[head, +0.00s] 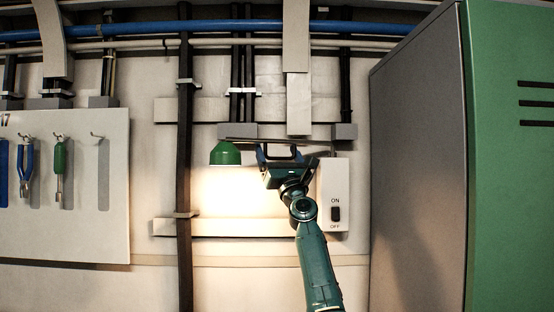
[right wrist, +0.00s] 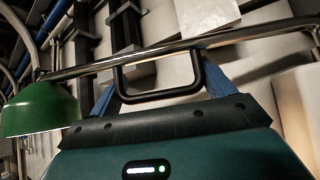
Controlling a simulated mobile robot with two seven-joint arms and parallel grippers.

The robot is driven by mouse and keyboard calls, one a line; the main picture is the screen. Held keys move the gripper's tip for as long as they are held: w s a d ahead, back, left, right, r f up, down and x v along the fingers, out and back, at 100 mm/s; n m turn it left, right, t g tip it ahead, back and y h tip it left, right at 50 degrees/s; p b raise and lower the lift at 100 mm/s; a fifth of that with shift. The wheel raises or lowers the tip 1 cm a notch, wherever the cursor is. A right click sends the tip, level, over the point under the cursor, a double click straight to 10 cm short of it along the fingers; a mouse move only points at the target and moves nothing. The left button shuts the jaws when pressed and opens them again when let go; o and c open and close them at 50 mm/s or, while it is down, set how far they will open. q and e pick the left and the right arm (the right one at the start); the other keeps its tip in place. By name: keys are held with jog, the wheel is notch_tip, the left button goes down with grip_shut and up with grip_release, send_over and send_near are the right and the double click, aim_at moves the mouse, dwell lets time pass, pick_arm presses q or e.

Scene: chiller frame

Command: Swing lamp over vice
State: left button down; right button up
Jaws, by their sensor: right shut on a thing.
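The lamp (head: 225,153) has a green shade, is lit, and hangs from the left end of a thin horizontal arm in front of the wall. The shade also shows at the left of the right wrist view (right wrist: 40,112). A black loop handle (right wrist: 158,97) hangs from the lamp's metal arm (right wrist: 230,38). My right gripper (head: 281,154) is at this handle, right of the shade, with its blue fingers at the two sides of the loop, shut on it. No vice shows in either view. My left gripper is not in view.
A white ON/OFF switch box (head: 340,185) is on the wall just right of my right gripper. A tall green and grey cabinet (head: 420,160) stands at the right. A white tool board (head: 85,215) with hanging tools is at the left. Pipes run along the top.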

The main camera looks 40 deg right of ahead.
aim_at(280, 143)
jog(key=s+n+y, duration=0.1)
jog(key=y, duration=0.1)
jog(key=s+n+t+y+p, duration=0.1)
jog(key=y, duration=0.1)
jog(key=s+a+y, duration=0.1)
jog(key=s+y, duration=0.1)
jog(key=shift+n+y, duration=0.3)
jog(key=shift+n, duration=0.1)
pick_arm(q)
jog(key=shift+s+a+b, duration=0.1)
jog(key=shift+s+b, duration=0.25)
jog(key=shift+b, duration=0.1)
pick_arm(e)
jog(key=s+d+n+g+y, duration=0.1)
jog(key=s+n+g+y, duration=0.2)
jog(key=s+n+y, duration=0.4)
jog(key=shift+s+d+y, duration=0.15)
jog(key=shift+s+y, duration=0.95)
jog(key=shift+y, duration=3.3)
jog(key=shift+h, duration=0.3)
jog(key=o, duration=1.3)
